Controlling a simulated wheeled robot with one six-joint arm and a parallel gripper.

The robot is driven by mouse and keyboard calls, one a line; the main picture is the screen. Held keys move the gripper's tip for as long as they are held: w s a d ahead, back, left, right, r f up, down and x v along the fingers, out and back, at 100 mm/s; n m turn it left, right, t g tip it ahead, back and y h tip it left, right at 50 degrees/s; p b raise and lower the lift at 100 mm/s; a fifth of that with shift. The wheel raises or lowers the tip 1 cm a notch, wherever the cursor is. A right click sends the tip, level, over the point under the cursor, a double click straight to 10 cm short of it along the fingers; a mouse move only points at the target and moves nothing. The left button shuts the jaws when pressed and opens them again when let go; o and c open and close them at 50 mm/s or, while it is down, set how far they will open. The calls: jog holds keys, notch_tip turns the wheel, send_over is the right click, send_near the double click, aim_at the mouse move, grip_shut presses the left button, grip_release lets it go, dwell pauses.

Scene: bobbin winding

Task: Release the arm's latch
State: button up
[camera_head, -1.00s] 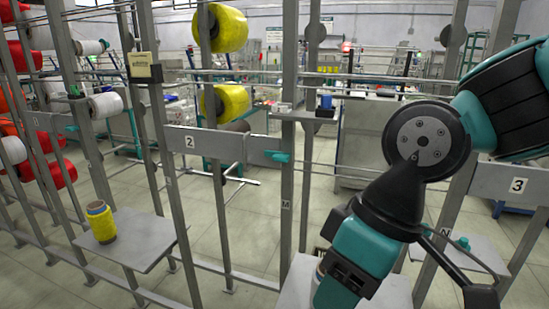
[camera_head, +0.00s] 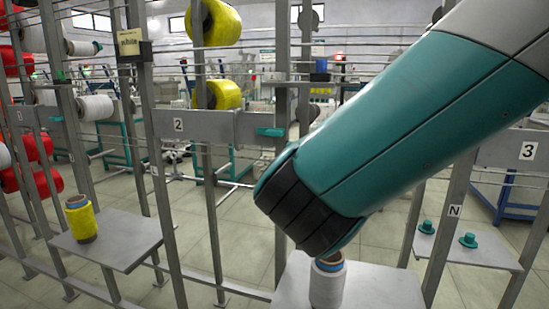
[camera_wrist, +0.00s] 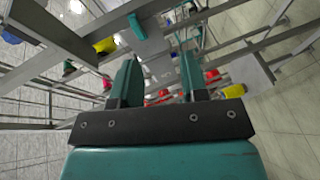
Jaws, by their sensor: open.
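The grey number 2 plate (camera_head: 190,126) spans the rack posts in the head view. A small teal lever, which looks like the latch (camera_head: 270,132), sticks out at its right end, just left of my arm. A teal piece that looks like the same latch (camera_wrist: 137,27) shows at the top of the wrist view, ahead of my left finger and apart from it. My gripper (camera_wrist: 160,77) has its two teal fingers spread with nothing between them. Its fingers cannot be made out in the head view.
A white bobbin (camera_head: 327,286) stands on a shelf (camera_head: 380,287) below my arm. A yellow bobbin (camera_head: 81,219) stands on the left shelf (camera_head: 115,238). Two teal knobs sit on the right shelf (camera_head: 485,250). Upright posts and thin rails crowd the space around the latch.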

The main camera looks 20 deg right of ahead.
aim_at(275, 135)
jog(key=w+t+p, duration=0.1)
jog(key=w, duration=0.4)
jog(key=w+d+r+n+p, duration=0.1)
jog(key=w, duration=0.5)
jog(key=w+r+n+t+p, duration=0.1)
jog(key=w, duration=0.5)
jog(key=shift+w+d+t+p, duration=0.15)
jog(key=shift+d+t+p, duration=0.15)
jog(key=shift+d, duration=0.1)
grip_shut()
